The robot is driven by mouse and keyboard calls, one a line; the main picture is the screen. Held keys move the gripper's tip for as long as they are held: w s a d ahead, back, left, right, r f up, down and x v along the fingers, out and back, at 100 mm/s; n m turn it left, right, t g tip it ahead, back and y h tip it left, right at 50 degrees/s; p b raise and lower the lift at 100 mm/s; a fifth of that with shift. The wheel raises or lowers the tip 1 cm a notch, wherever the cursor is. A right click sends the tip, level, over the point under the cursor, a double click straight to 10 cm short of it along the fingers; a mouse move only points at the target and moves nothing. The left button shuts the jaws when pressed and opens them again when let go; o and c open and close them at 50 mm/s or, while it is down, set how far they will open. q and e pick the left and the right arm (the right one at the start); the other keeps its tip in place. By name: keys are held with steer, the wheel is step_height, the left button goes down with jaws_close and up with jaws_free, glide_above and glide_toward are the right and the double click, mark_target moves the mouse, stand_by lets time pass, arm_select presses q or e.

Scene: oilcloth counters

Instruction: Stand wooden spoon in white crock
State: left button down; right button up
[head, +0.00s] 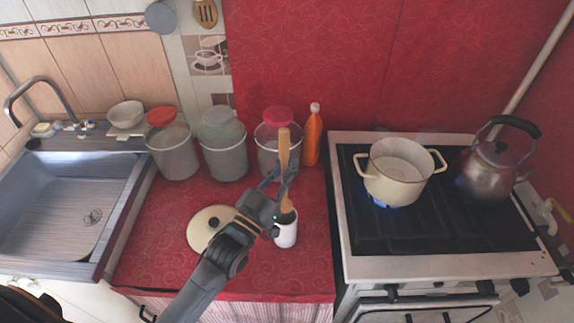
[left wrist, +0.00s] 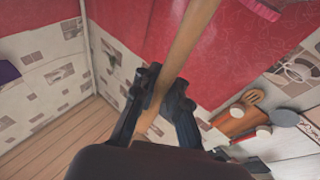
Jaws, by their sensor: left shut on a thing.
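The wooden spoon (head: 284,148) is upright in the grip of my left gripper (head: 277,181), which is shut on its shaft. In the left wrist view the spoon (left wrist: 188,40) runs between the two dark fingers of the gripper (left wrist: 160,95). The white crock (head: 286,235) stands on the red counter directly below the gripper. The spoon's lower end overlaps the crock's dark mouth; I cannot tell how deep inside it is. My right gripper is not in view.
A pot lid (head: 205,236) lies left of the crock. Several canisters, including a pink-lidded one (head: 265,150), and an orange bottle (head: 312,138) stand behind. A cream pot (head: 395,180) sits over a lit burner on the stove at right, beside a kettle (head: 488,175). A sink (head: 60,210) is left.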

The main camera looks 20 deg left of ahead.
arm_select(q)
step_height(320, 180, down, 2)
steer(key=shift+f+b, duration=0.25)
steer(key=shift+b, duration=0.4)
steer(key=shift+f+b, duration=0.95)
steer(key=shift+f, duration=0.4)
steer(key=shift+f+b, duration=1.25)
steer(key=shift+f, duration=0.5)
steer(key=c, duration=1.3)
jaws_free()
